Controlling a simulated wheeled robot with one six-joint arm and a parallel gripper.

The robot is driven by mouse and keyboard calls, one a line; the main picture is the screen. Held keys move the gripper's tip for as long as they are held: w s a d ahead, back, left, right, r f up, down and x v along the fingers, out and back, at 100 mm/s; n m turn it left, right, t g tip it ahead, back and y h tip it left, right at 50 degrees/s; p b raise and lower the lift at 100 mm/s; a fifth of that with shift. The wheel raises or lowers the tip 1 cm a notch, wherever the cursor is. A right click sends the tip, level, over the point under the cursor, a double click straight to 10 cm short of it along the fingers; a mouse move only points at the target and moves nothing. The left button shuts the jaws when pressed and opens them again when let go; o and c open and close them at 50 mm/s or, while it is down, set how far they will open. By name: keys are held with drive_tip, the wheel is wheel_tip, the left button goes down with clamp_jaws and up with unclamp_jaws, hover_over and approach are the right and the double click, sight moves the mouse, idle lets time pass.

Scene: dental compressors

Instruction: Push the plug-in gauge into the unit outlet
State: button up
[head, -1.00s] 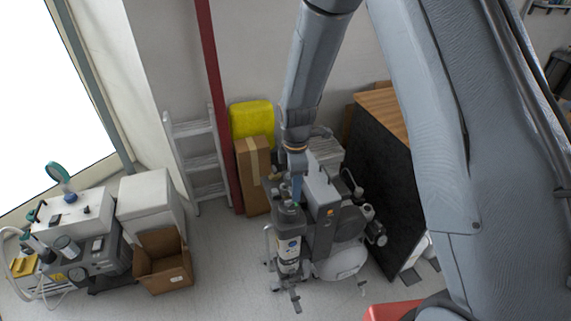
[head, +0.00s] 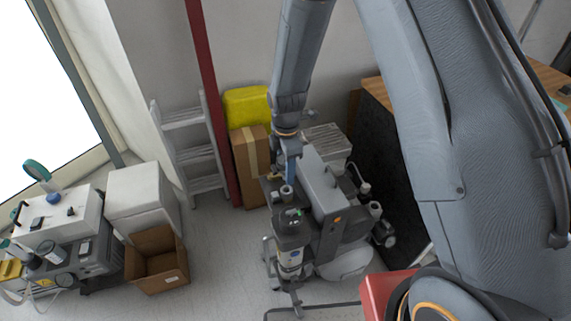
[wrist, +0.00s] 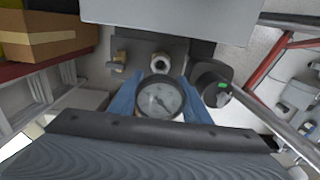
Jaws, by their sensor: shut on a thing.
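My gripper (wrist: 160,98) has blue fingers and is shut on the plug-in gauge (wrist: 160,100), a round white dial with a dark rim. In the wrist view the dial faces the camera. In the head view my gripper (head: 289,177) is over the near left side of the grey compressor unit (head: 325,192). A round metal fitting with a dark bore (wrist: 158,66), which looks like the unit outlet, shows just beyond the gauge on a grey panel. The gauge's stem is hidden behind its dial, and I cannot tell whether it touches the fitting.
A brass fitting (wrist: 119,62) sits left of the outlet. A dark canister with a green mark (wrist: 216,84) stands close on the right. Another compressor unit (head: 65,240) is at left. Some floor between is clear.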

drive_tip(key=b, duration=0.3)
hover_over(287, 192)
drive_tip(key=shift+s+f, duration=0.1)
drive_tip(key=shift+f, duration=2.45)
drive_tip(key=shift+f, duration=0.15)
drive_tip(key=shift+f+b, duration=0.75)
drive_tip(key=shift+f, duration=0.45)
drive_tip(key=o, duration=1.2)
drive_tip(key=shift+r, duration=0.65)
drive_tip(key=shift+r+b, duration=0.95)
drive_tip(key=shift+r, duration=2.3)
